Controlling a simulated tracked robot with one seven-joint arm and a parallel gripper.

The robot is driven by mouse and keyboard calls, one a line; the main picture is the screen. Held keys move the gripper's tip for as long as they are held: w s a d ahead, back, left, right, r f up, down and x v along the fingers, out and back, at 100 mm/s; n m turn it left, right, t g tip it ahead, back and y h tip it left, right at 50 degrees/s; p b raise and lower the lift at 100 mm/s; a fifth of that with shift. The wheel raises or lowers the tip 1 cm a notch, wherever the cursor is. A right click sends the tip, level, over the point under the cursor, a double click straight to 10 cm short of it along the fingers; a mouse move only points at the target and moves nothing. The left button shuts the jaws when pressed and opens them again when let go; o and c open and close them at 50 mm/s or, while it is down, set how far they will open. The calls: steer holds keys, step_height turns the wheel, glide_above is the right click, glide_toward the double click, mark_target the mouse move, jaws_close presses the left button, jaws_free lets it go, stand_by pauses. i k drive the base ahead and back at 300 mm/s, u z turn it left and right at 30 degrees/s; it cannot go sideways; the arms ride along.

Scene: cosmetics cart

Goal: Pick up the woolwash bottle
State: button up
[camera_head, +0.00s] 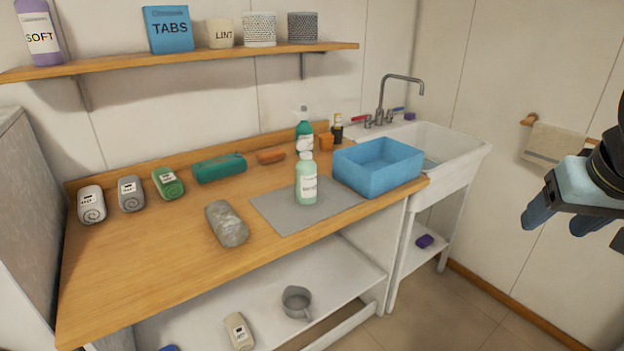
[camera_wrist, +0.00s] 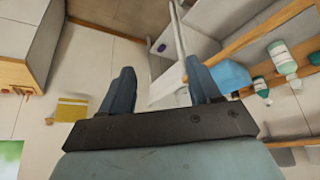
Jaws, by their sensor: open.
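A pale green bottle (camera_head: 306,184) with a white label stands upright on a grey mat (camera_head: 272,212) on the wooden counter. It looks like the woolwash bottle, but its lettering is too small to read surely. A darker green bottle (camera_head: 304,124) stands behind it, partly hidden. My gripper (camera_head: 562,220) is open and empty at the far right, well away from the bottles, in front of the wall. In the wrist view, my gripper (camera_wrist: 160,75) has its fingers apart with nothing between them. The pale green bottle (camera_wrist: 262,92) shows there at the right.
A blue basin (camera_head: 376,168) sits right of the mat, beside the white sink (camera_head: 450,150). A speckled grey roll (camera_head: 227,224) lies left of the mat. Several rolled items line the counter's back. A shelf (camera_head: 180,60) hangs above. The counter's front left is clear.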

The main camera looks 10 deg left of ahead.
mark_target(306, 169)
steer(key=z, duration=0.55)
steer(key=i, duration=0.15)
steer(key=u, duration=2.95)
steer(key=k, duration=1)
steer(key=z, duration=1.25)
steer(key=i, duration=0.8)
